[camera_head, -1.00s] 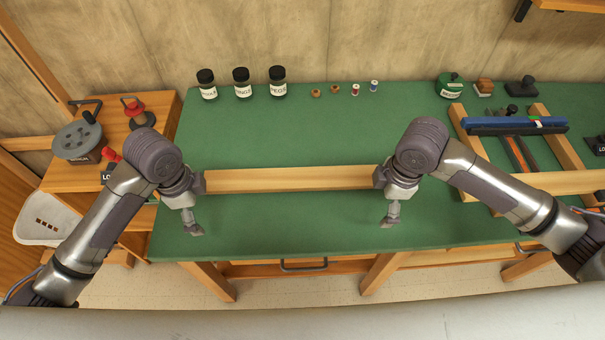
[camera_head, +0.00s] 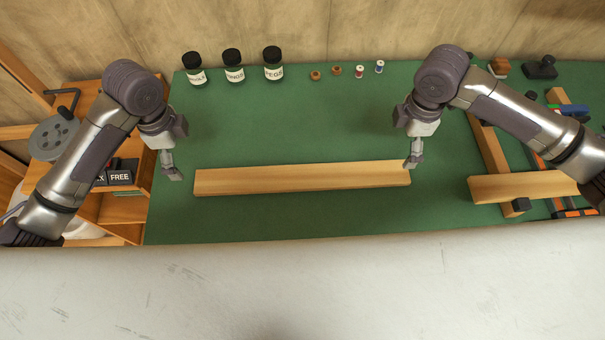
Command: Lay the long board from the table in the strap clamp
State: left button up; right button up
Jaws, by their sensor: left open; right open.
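The long board (camera_head: 300,179) lies flat on the green table top (camera_head: 290,130), running left to right and tilted slightly up at the right. My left gripper (camera_head: 173,172) is open and empty, just beyond the board's left end. My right gripper (camera_head: 413,163) is open at the board's right end, overlapping it in the picture; I cannot tell whether it touches. At the right is a wooden frame (camera_head: 520,188) with blue and red-and-grey parts, partly hidden by my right arm. I cannot tell for certain that it is the strap clamp.
Several labelled jars, the middle one (camera_head: 233,66) among them, stand at the back with small spools (camera_head: 359,71). The table is clear around the board.

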aim_at(387, 172)
pick_arm(q)
notch_tip(387, 172, down, 14)
jog(key=shift+w, duration=0.15)
pick_arm(e)
notch_tip(387, 172, down, 14)
jog(key=shift+w, duration=0.15)
pick_arm(q)
jog(key=c, duration=1.6)
pick_arm(e)
jog(key=c, duration=1.6)
